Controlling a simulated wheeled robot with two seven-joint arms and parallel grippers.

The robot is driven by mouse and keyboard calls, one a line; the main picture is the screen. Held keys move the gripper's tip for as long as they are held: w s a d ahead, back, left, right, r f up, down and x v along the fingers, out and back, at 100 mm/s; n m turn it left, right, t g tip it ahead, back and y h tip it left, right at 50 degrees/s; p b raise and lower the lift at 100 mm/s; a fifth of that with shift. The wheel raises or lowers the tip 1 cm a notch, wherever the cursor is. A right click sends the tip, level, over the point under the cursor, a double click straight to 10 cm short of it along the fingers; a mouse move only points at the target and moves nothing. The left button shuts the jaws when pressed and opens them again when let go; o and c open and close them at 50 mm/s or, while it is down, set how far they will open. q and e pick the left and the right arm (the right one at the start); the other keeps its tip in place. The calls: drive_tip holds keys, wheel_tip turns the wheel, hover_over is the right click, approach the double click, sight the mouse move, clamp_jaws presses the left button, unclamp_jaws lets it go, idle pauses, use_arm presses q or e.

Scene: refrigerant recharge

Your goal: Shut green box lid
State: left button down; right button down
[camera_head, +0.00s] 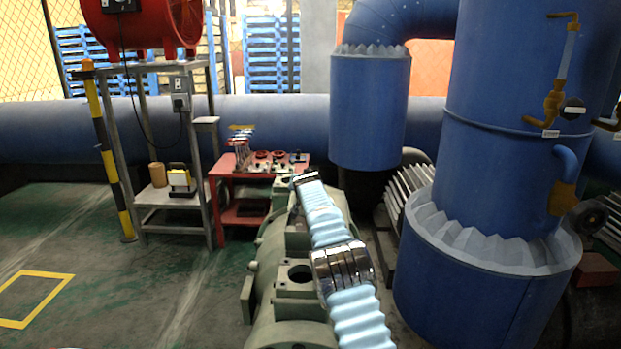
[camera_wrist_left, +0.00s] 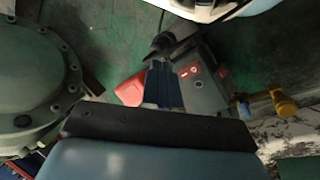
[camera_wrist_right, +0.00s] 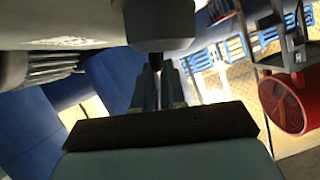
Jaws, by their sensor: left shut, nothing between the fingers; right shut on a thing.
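No green box or lid can be made out for certain. The nearest match in colour is a large grey-green machine (camera_head: 285,262) at lower centre in the head view. A rounded, bolted grey-green body (camera_wrist_left: 35,70) shows at the left of the left wrist view. My left gripper (camera_wrist_left: 163,70) is shut and empty, in front of a grey unit with a red mark (camera_wrist_left: 203,85). My right gripper (camera_wrist_right: 157,72) is shut on a dark part (camera_wrist_right: 158,25) that rises above its fingertips. Much of this part lies outside the view. Neither gripper shows in the head view.
A light-blue ribbed length with metal bands (camera_head: 325,222) crosses over the machine. A red cart (camera_head: 262,178) with small items stands behind it, and a grey rack (camera_head: 168,205) to the left. Blue tanks (camera_head: 490,240) fill the right. The left floor is clear.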

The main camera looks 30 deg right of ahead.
sight(294, 194)
drive_tip(key=a+f, duration=0.1)
drive_tip(key=w+a+f+n+h, duration=0.1)
drive_tip(key=f+n+b, duration=0.1)
drive_tip(key=f, duration=0.1)
drive_tip(key=shift+w+a+g, duration=0.35)
drive_tip(key=shift+a+g, duration=0.05)
drive_tip(key=shift+w+a+f+n+h, duration=0.1)
drive_tip(key=shift+a+f+n+h, duration=0.15)
drive_tip(key=shift+f, duration=0.25)
drive_tip(key=shift+w+a+f+n+h, duration=0.1)
drive_tip(key=shift+a+f+n+h, duration=0.05)
drive_tip(key=shift+f+n, duration=0.3)
drive_tip(key=shift+s+a+f+b, duration=0.1)
drive_tip(key=shift+f+b, duration=0.25)
drive_tip(key=shift+f, duration=0.3)
drive_tip(key=c, duration=1.2)
unclamp_jaws()
drive_tip(key=shift+f+g, duration=0.1)
drive_tip(key=shift+g, duration=0.2)
drive_tip(key=shift+d+r, duration=0.2)
drive_tip(key=shift+d, duration=0.1)
